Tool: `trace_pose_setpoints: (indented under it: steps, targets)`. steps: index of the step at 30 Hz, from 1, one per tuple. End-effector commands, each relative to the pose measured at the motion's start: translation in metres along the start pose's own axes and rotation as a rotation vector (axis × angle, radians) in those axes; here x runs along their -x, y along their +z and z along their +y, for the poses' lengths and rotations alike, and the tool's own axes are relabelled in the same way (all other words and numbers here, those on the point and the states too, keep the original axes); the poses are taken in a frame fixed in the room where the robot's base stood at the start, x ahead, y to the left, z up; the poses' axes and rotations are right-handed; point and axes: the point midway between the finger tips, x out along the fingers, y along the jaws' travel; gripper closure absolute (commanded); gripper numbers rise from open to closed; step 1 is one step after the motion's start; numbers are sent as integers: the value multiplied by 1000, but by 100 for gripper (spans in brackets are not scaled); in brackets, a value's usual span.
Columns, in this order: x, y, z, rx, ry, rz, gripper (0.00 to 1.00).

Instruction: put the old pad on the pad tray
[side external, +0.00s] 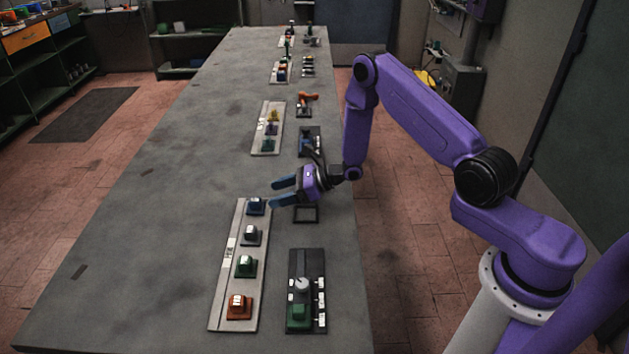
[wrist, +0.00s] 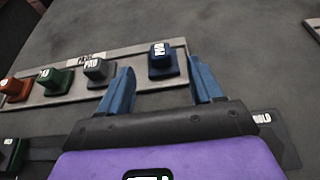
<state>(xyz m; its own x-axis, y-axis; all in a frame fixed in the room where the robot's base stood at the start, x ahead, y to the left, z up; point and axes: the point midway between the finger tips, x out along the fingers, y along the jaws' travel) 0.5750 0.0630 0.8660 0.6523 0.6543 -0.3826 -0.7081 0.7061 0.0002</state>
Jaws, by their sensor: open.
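My gripper (side external: 276,193) is open and empty, above the table near the far end of the pale strip tray (side external: 219,312). Its blue fingers point left. The tray holds a blue block (side external: 256,206), a grey block (side external: 251,235), a green block (side external: 245,266) and an orange block (side external: 239,305), each on a square base. In the wrist view the blue block (wrist: 162,60) shows between and beyond the fingertips, apart from them; some blocks bear white lettering. A dark fixture (side external: 306,258) holds another green block (side external: 299,316). I cannot tell which block is the old pad.
A small black square frame (side external: 306,221) lies just below my gripper in the side view. The fixture also carries a white knob (side external: 302,284) and small white pieces. Similar stations stand farther along the table (side external: 150,240). The table left of the strip is clear.

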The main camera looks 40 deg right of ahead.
Motion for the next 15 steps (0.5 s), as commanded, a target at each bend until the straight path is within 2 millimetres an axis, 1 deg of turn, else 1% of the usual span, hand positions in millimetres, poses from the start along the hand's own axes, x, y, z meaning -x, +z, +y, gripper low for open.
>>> trace_pose_setpoints:
  steps: [1,9,12,15]
  targets:
    - [12,0,-2,-3,-5,1,35]
    - [68,0,-1,-1,-4,0,35]
    - [85,0,-1,-1,-4,-2,35]
    - [97,0,-1,-1,-3,-1,35]
